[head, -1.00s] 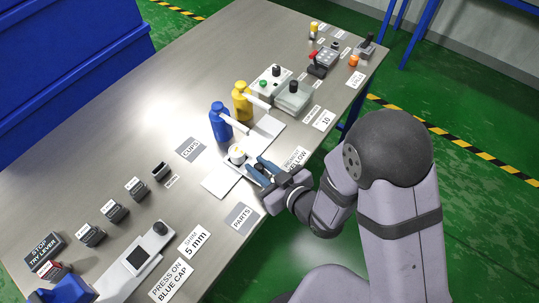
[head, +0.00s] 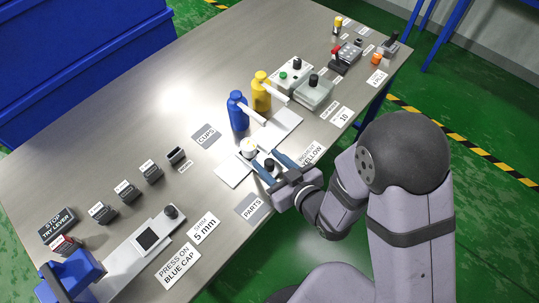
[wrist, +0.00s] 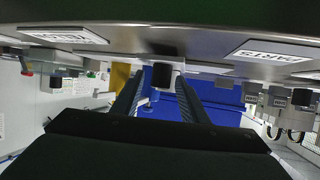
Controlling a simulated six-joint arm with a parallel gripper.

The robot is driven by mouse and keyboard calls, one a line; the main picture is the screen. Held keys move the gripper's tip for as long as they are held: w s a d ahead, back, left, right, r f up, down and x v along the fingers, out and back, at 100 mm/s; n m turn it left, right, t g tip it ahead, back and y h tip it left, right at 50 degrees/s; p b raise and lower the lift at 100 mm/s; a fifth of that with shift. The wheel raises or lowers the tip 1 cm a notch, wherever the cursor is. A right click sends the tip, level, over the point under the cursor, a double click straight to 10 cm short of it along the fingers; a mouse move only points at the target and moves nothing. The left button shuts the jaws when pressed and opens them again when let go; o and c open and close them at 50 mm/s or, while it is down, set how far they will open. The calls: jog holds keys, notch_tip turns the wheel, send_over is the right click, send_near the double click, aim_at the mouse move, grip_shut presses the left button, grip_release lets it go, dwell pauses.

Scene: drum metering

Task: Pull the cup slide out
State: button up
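The cup slide is a pale plate (head: 233,172) on the table, partly hidden by my gripper. A white cup (head: 249,147) stands on it, and a black knob (head: 268,163) stands at its near side. My gripper (head: 271,160) reaches in from the lower right with its two blue-grey fingers apart, one on each side of the knob. In the wrist view, the dark knob (wrist: 162,75) shows between the open fingers (wrist: 158,92), with gaps visible on both sides. I cannot tell how deep the fingers reach around it.
A blue bottle (head: 238,112) and a yellow bottle (head: 261,92) stand just behind the slide. A PARTS label (head: 252,207) lies in front, a CUPS label (head: 205,135) to the left. Several dark blocks line the left.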

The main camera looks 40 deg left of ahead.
jog(key=shift+r, duration=5)
jog(key=shift+w+a+f+h+p, duration=0.2)
jog(key=shift+w+a+h+p, duration=0.1)
jog(key=shift+w+p, duration=0.1)
jog(key=w+a+f+h+p, duration=0.2)
jog(key=w+f+h+p, duration=0.1)
jog(key=w+f+h, duration=0.15)
jog(key=s+r+g+h+p, duration=0.1)
jog(key=h, duration=0.1)
jog(key=s+d+r+g+h+p, duration=0.1)
jog(key=s+h, duration=0.1)
jog(key=h, duration=0.1)
jog(key=s+d+r+g+h+p, duration=0.1)
jog(key=s+r+h, duration=0.1)
jog(key=h, duration=0.1)
jog(key=shift+s+d, duration=0.2)
jog(key=shift+f+p, duration=1.1)
jog(key=shift+f, duration=2.65)
